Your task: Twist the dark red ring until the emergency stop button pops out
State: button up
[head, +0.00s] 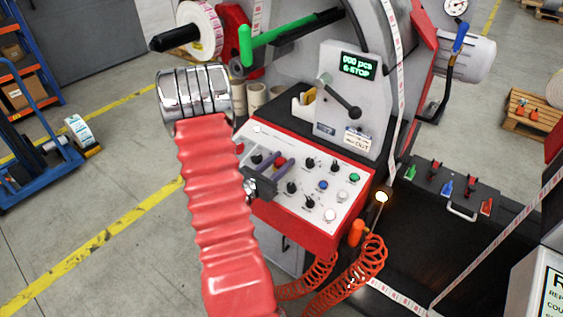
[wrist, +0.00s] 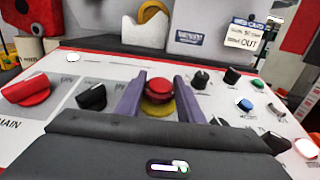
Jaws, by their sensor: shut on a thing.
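The emergency stop button (wrist: 159,86) is a red mushroom head with a dark red ring (wrist: 158,98) around it, on a yellow base (wrist: 160,109). It stands on the white sloping control panel. My gripper (wrist: 158,92) has its two purple fingers on the left and right sides of the ring, shut on it. Whether the button is pressed in or out is hard to tell.
The display (head: 359,66) reads "000 pcs" and "E-STOP". A lever with a black ball (head: 349,111) stands above the panel.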

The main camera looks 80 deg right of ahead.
jog(key=shift+a+m+g+y, duration=0.15)
jog(key=shift+m+g+y, duration=0.45)
jog(key=shift+m+g, duration=0.5)
jog(key=shift+m+g+y, duration=1.3)
jog(key=shift+m+g, duration=0.2)
jog(key=shift+m, duration=0.1)
jog(key=shift+m+g+y, duration=1.2)
jog(key=shift+m+y, duration=0.7)
jog(key=shift+y, duration=0.1)
jog(key=shift+s+m+y, duration=0.15)
jog(key=shift+m+y, duration=0.25)
jog(key=shift+y, duration=0.1)
jog(key=o, duration=1.1)
jog(key=shift+c, duration=0.2)
